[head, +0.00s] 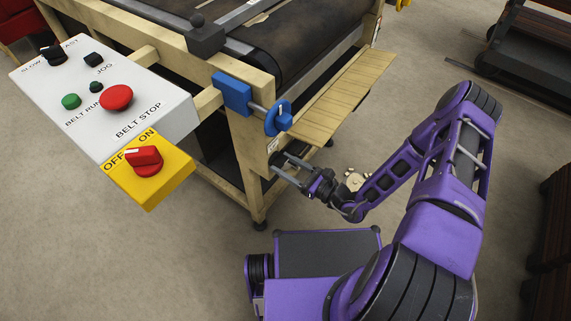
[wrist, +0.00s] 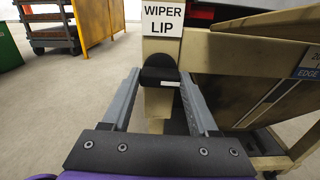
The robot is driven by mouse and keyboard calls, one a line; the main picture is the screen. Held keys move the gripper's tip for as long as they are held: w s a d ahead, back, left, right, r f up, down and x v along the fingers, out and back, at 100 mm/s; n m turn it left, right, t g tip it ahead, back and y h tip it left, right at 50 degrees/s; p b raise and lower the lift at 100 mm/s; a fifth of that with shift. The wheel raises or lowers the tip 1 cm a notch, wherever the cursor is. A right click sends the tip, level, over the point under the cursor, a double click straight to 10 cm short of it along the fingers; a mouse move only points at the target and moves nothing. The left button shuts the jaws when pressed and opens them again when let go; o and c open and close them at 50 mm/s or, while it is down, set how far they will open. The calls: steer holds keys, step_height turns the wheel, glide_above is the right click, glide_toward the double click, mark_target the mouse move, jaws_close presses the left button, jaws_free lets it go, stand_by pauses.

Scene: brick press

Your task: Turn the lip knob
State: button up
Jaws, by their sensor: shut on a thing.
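The lip knob (wrist: 158,73) is black with a white mark. It sits on a beige post, right below a white label reading WIPER LIP (wrist: 162,19). My gripper (wrist: 160,82) has one grey finger on each side of the knob and is shut on it. In the head view my gripper (head: 282,167) reaches the beige machine frame, below the blue handwheel. The knob is too small and covered to make out clearly there.
A blue handwheel (head: 278,118) juts out just above my gripper. A slatted wooden shelf (head: 340,97) extends to the right. A white control panel (head: 110,95) and yellow switch box (head: 150,172) stand left. The floor is mostly clear.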

steer(key=m, duration=0.4)
steer(key=shift+m+p, duration=0.3)
steer(key=shift+p, duration=0.05)
steer(key=m, duration=0.4)
steer(key=shift+m, duration=0.3)
steer(key=m, duration=0.4)
steer(key=shift+p, duration=0.35)
steer(key=shift+m, duration=2)
steer(key=o, duration=1.4)
